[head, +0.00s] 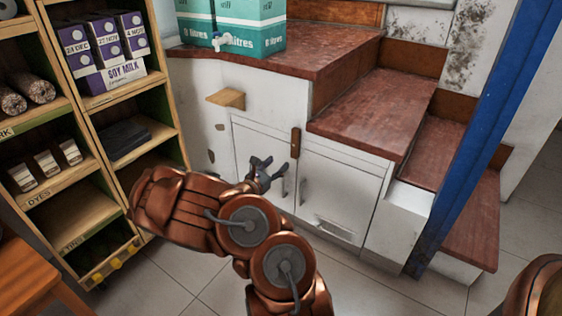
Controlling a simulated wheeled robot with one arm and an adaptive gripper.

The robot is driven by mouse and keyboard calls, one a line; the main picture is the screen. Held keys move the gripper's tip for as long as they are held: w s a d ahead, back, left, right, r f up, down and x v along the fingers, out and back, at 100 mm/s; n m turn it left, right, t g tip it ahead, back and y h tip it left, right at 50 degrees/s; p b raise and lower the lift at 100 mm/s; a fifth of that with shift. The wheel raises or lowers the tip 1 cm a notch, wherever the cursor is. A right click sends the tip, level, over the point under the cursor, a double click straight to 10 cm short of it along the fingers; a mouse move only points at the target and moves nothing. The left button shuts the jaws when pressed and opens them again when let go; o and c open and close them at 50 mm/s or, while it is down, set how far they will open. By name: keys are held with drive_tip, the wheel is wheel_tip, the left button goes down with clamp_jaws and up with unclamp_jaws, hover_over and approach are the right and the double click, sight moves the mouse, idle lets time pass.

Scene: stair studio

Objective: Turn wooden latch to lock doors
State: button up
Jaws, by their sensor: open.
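The wooden latch (295,142) is a small brown upright block at the top of the seam between two white cupboard doors. The left door (250,143) and the right door (345,190) sit under the red-brown stair treads and look closed. My gripper (270,166) is open and empty in front of the left door, left of the latch and lower in the picture. A gap shows between gripper and latch. My arm and gripper hide the lower part of the left door.
A wooden shelf unit (112,88) with cartons and rolls stands at the left. Teal boxes (252,22) sit on the top tread. A small wooden ledge (226,98) juts out above the left door. A blue post (480,130) rises at the right. Tiled floor is clear in front.

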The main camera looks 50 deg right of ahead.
drive_tip(key=shift+a, duration=0.55)
drive_tip(key=s+a+r+m+g+y+p, duration=0.1)
drive_tip(key=s+a+r+m+g+p, duration=0.35)
drive_tip(key=r, duration=0.65)
drive_tip(key=s+a+r+m+g+y+p, duration=0.1)
drive_tip(key=s+r+m+y+p, duration=0.1)
drive_tip(key=s+r+m+p, duration=0.65)
drive_tip(key=s+a+r+m+g+y+p, duration=0.1)
drive_tip(key=s+a+r+g+p, duration=0.3)
drive_tip(key=r, duration=1)
drive_tip(key=s+a+r+m+t+y+p, duration=0.1)
drive_tip(key=a+r+y+p, duration=0.3)
drive_tip(key=a, duration=0.8)
drive_tip(key=s+a+r+m+t+y+p, duration=0.2)
drive_tip(key=s+a+r+t+y+p, duration=0.1)
drive_tip(key=a+r+p, duration=0.6)
drive_tip(key=s+a+r+m+t+y+p, duration=0.1)
drive_tip(key=s+a+r+t+y+p, duration=0.2)
drive_tip(key=a+r+y+p, duration=0.3)
drive_tip(key=s+a+y+p, duration=0.1)
drive_tip(key=a+p, duration=0.4)
drive_tip(key=a, duration=0.3)
drive_tip(key=shift+a+r+m+p, duration=0.3)
drive_tip(key=shift+a+r, duration=0.05)
drive_tip(key=shift+s, duration=0.1)
drive_tip(key=shift+c, duration=0.3)
